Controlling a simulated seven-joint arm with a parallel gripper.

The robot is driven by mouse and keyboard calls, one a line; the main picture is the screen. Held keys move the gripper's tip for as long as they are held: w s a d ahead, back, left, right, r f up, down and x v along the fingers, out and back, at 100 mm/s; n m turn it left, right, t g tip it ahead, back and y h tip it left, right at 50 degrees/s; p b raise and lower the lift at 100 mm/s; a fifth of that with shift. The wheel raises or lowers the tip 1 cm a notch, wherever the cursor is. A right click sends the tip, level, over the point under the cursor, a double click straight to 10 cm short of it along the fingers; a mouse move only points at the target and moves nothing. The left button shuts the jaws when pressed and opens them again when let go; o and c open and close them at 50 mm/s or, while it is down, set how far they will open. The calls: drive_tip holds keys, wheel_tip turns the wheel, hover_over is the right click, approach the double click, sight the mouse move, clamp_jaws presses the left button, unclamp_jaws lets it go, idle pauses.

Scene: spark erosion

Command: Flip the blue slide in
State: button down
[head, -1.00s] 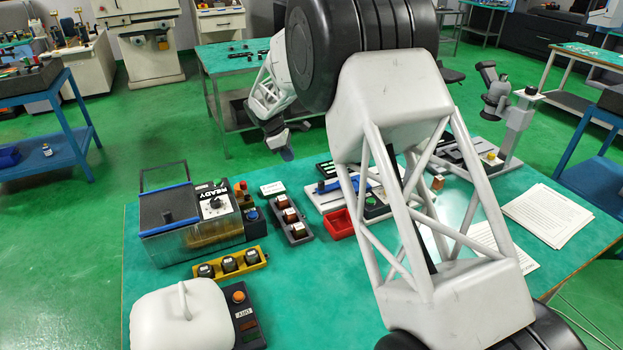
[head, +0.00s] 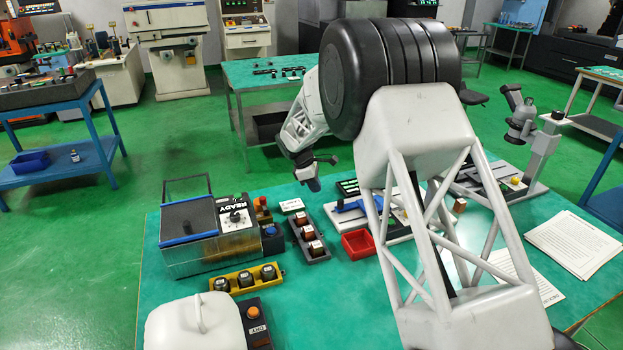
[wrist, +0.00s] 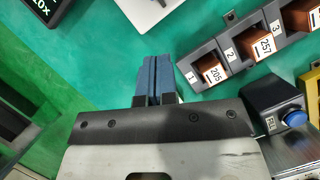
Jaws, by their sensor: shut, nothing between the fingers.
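The blue slide (head: 352,205) shows in the head view as a blue bar on a pale fixture (head: 400,235) that also carries a black panel. My arm hides part of the fixture. My gripper (head: 314,186) is in the air to the left of the blue slide, pointing down, and appears apart from it. In the wrist view, the blue-grey fingers of my gripper (wrist: 153,75) are together with nothing between them. The blue slide cannot be made out in the wrist view; only a white plate edge (wrist: 150,10) shows at the top.
A holder with numbered blocks (head: 309,240) and a red tray (head: 358,244) lie near the fixture. A metal tank marked READY (head: 205,245) and a yellow rack (head: 225,283) stand left. Papers (head: 572,245) and a microscope (head: 520,120) are right.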

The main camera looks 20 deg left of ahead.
sight(337, 208)
drive_tip(key=x, duration=0.4)
drive_tip(key=shift+f, duration=0.15)
drive_tip(key=shift+w+d, duration=0.3)
drive_tip(key=shift+d, duration=0.7)
drive_tip(key=shift+w+d, duration=0.3)
drive_tip(key=shift+d, duration=0.65)
drive_tip(key=w+d, duration=1.1)
drive_tip(key=shift+d, duration=0.1)
